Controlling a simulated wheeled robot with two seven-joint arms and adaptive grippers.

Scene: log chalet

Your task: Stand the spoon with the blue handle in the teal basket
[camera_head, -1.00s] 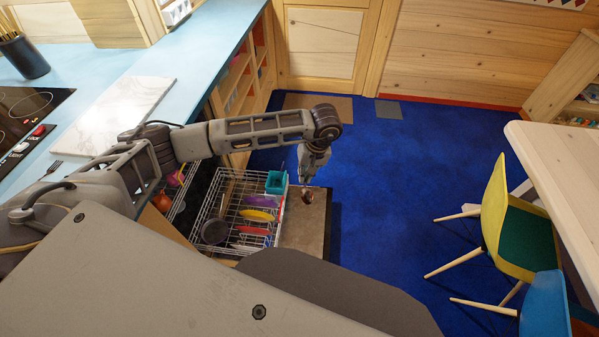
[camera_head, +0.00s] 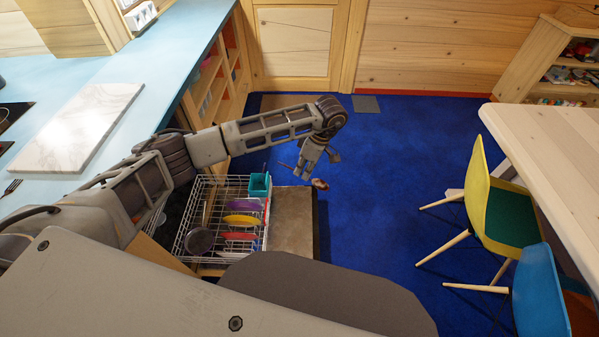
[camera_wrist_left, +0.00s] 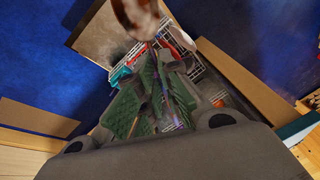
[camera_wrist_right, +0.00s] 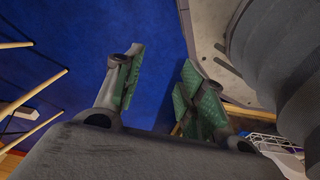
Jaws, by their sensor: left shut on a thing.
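The teal basket (camera_head: 260,184) sits at the back right corner of the wire dish rack; a teal edge (camera_wrist_left: 121,74) shows in the left wrist view. My left gripper (camera_head: 304,170) is shut on the spoon, to the right of the basket and above the grey-brown surface beside the rack. The spoon's shiny bowl (camera_head: 320,184) sticks out to the right of the fingers, and a thin handle end points left towards the basket. The bowl (camera_wrist_left: 137,16) looks large in the left wrist view; the fingers hide most of the handle. My right gripper (camera_wrist_right: 162,62) is open and empty.
The wire rack (camera_head: 188,220) holds a purple plate (camera_head: 243,205), a yellow plate (camera_head: 242,220), a red plate (camera_head: 239,236) and a dark pan (camera_head: 199,241). The blue counter (camera_head: 150,75) lies left. A yellow chair (camera_head: 482,205) and table (camera_head: 550,150) stand right, with open blue floor between.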

